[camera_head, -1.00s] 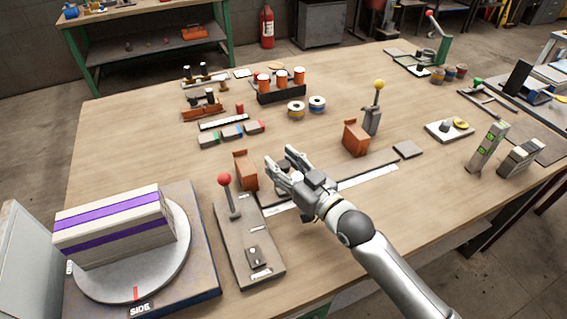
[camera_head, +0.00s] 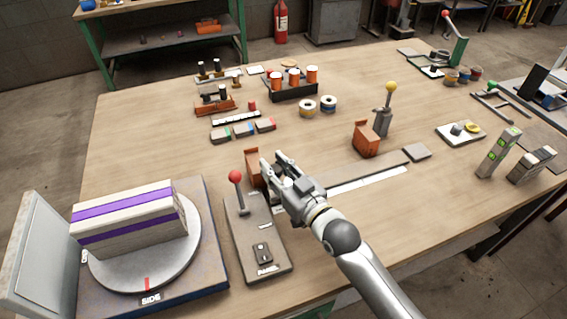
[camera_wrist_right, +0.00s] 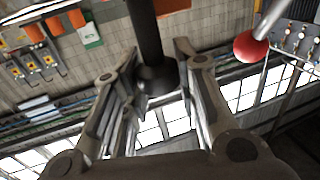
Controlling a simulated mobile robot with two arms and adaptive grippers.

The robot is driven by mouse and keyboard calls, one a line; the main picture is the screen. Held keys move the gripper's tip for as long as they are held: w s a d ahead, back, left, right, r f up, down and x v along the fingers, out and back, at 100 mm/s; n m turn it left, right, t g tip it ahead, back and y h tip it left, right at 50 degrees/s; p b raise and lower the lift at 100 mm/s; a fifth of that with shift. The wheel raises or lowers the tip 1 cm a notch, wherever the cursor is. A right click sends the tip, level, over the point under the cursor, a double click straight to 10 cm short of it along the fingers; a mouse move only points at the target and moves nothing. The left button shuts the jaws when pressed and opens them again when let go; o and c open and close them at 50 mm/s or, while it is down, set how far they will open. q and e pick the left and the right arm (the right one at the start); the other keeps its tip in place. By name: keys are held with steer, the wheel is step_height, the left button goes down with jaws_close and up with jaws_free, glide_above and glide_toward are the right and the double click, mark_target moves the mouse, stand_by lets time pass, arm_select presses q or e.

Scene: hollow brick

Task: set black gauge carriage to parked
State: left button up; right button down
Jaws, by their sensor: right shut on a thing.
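My right gripper (camera_head: 274,165) is at the rail's left end, close beside the left block. In the right wrist view, my right gripper (camera_wrist_right: 152,65) is shut on a dark round post with a wider foot (camera_wrist_right: 153,76), which I take for the black carriage. The fingers hide the carriage in the head view. My left gripper is not in view.
A grey plate with a red-knobbed lever (camera_head: 236,177) stands just left of my right gripper; the red ball (camera_wrist_right: 250,47) also shows in the right wrist view. A turntable (camera_head: 190,255) bears a striped box. A yellow-knobbed lever (camera_head: 390,88) stands behind the right block.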

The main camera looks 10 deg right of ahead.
steer(key=shift+s+a, duration=0.1)
steer(key=shift+a, duration=0.05)
steer(key=c, duration=1.1)
jaws_free()
steer(key=shift+a, duration=0.15)
steer(key=shift+s+d, duration=0.15)
steer(key=shift+d, duration=0.05)
steer(key=v, duration=1.1)
steer(key=shift+s, duration=0.25)
steer(key=shift+d, duration=0.1)
